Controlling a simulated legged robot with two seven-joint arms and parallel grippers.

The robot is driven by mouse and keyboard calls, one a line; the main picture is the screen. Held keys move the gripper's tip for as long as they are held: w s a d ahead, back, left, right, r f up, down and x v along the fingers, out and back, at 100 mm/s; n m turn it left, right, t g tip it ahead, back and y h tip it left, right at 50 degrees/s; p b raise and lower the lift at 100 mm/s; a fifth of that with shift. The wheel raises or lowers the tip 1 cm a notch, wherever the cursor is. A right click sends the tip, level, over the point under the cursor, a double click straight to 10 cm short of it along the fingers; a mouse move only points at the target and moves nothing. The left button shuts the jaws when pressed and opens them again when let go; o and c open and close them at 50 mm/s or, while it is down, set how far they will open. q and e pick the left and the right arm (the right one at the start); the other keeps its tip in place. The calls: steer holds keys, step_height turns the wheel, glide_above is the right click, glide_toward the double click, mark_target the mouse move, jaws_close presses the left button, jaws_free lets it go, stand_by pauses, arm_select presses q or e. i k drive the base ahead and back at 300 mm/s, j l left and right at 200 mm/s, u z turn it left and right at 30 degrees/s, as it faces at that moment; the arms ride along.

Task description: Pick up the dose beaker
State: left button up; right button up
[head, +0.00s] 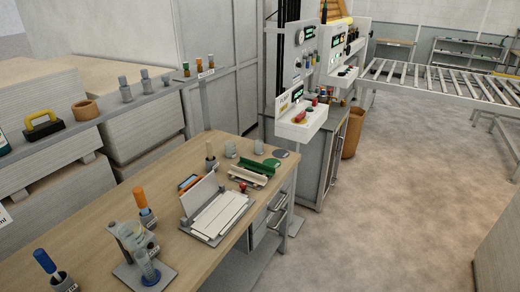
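Clear, bluish beaker-like vessels (147,268) stand on a grey stand (127,278) at the near left of the wooden workbench (205,262). They overlap, and I cannot tell which one is the dose beaker. Neither of my grippers shows in the head view.
An orange-handled tool (140,198) and a blue-handled tool (45,261) stand in holders beside the vessels. Bare wood lies left of the white tray. Open floor (385,220) is on the right.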

mark_target(258, 145)
steer(key=i+l+u, duration=0.15)
steer(key=u, duration=1.3)
steer(key=i+l+u, duration=0.1)
steer(key=l+u, duration=0.15)
steer(key=l, duration=0.25)
steer(key=l+u, duration=0.25)
steer(key=l, duration=0.3)
steer(key=l+u, duration=0.25)
steer(key=l, duration=0.3)
steer(key=l+u, duration=0.25)
steer(key=l, duration=0.25)
steer(key=k+l+u, duration=0.1)
steer(key=l+u, duration=0.15)
steer(key=l, duration=0.3)
steer(key=k+l+u, duration=0.25)
steer(key=l, duration=0.25)
steer(key=k+l, duration=0.1)
steer(key=l, duration=1.65)
